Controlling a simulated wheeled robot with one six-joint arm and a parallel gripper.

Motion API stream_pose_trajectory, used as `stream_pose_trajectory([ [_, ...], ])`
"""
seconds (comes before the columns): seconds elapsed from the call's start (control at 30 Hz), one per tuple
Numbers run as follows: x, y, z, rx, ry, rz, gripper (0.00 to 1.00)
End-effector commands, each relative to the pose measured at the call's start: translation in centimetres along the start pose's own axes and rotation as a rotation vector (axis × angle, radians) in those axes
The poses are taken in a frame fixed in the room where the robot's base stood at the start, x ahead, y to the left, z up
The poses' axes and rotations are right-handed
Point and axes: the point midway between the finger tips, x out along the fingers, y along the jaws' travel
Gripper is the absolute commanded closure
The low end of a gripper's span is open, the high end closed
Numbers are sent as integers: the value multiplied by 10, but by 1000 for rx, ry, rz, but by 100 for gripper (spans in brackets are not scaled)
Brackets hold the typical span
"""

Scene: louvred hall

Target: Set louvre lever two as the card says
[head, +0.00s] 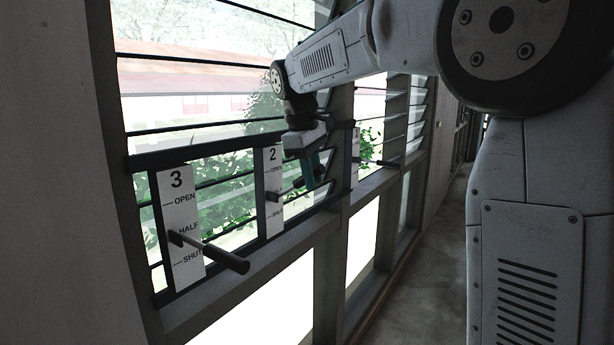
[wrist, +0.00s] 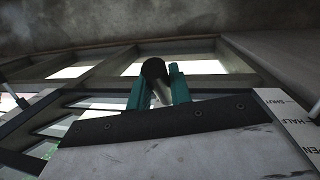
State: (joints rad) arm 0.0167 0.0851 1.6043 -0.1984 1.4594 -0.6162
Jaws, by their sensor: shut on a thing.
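My gripper (head: 309,180) has teal fingers and is at the outer end of this lever. In the wrist view my gripper (wrist: 159,88) is shut on the lever's dark round bar (wrist: 154,70), which sits between the two fingers. No card with a setting is visible.
Lever three (head: 215,253) juts out nearby from plate 3 (head: 182,215), a little below HALF. Another lever (head: 378,162) juts out beyond, from a plate (head: 354,155) partly hidden. Glass louvres and dark frames line the wall. The corridor floor (head: 425,240) at right is clear.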

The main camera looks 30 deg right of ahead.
Motion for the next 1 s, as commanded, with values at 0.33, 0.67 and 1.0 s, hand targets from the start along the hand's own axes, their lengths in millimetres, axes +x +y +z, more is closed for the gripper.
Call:
stream_pose_trajectory([
  [0.33, -2, 1, -1, 1, 7, 6, 58],
  [0.67, -33, 1, -1, 0, 9, 7, 58],
  [1.0, -78, 1, -2, 0, 8, 7, 58],
])
